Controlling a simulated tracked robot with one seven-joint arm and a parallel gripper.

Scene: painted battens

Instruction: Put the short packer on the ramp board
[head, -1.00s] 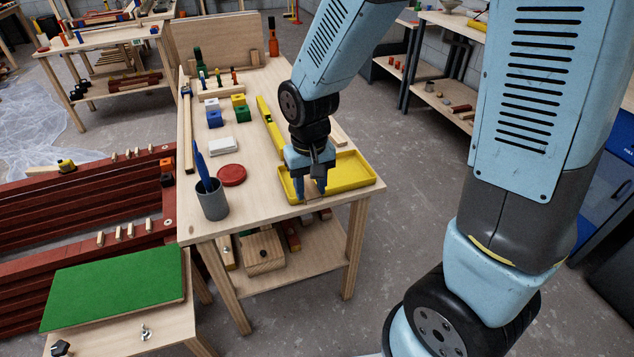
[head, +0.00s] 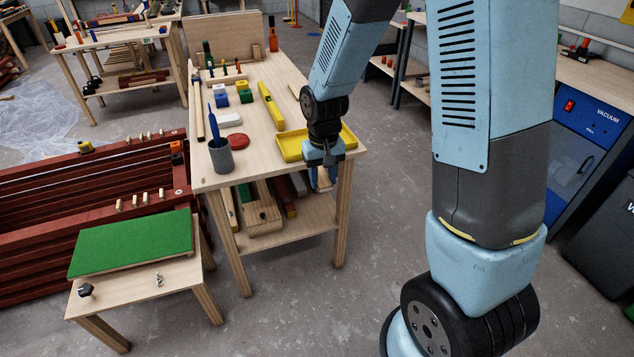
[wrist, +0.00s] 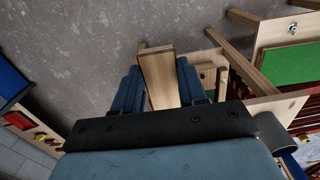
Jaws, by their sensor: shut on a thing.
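My gripper (head: 323,184) hangs just off the front right corner of the workbench, in front of the yellow tray (head: 292,148). In the wrist view it is shut on a plain light wooden piece, the short packer (wrist: 158,78), held between the two blue fingers and sticking out past them. In the head view the packer is mostly hidden by the fingers. The ramp board (head: 135,243), which I take to be the green-topped board, lies on a low wooden table at the front left, well apart from my gripper. It also shows in the wrist view (wrist: 290,62).
The workbench (head: 262,165) carries a grey cup (head: 221,158), blocks and a yellow level (head: 270,103). A black knob (head: 86,290) and a wing nut (head: 158,279) lie before the green board. Dark red battens (head: 40,215) stand left. Floor is clear in front.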

